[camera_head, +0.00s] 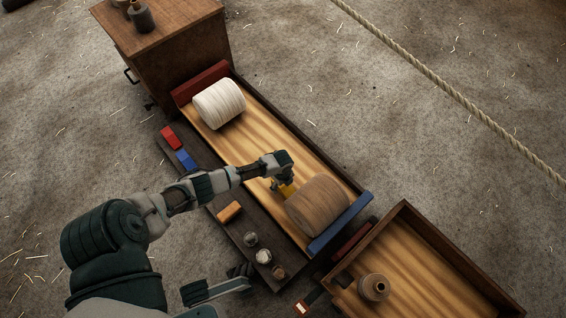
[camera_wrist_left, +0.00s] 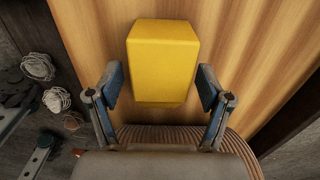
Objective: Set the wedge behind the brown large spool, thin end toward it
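The brown large spool (camera_head: 318,204) lies on its side near the blue end bar of the long wooden tray; its ridged edge shows at the bottom of the left wrist view (camera_wrist_left: 165,133). A yellow wedge (camera_wrist_left: 162,62) sits on the tray floor beside the spool, apart from it, mostly hidden in the head view (camera_head: 288,190). I cannot tell which end is thin. My left gripper (camera_head: 281,183) is over the wedge; its fingers (camera_wrist_left: 163,88) are open, one on each side, with gaps. My right gripper (camera_head: 240,270) seems to be the dark shape low in the head view; its fingers are unclear.
The tray (camera_head: 262,95) has a red end bar, a blue end bar (camera_head: 341,222) and a white spool (camera_head: 219,104). A dark side board (camera_head: 203,183) holds red, blue and orange blocks and small balls. A cabinet (camera_head: 170,50), second tray (camera_head: 440,245) and rope (camera_head: 440,83) stand around.

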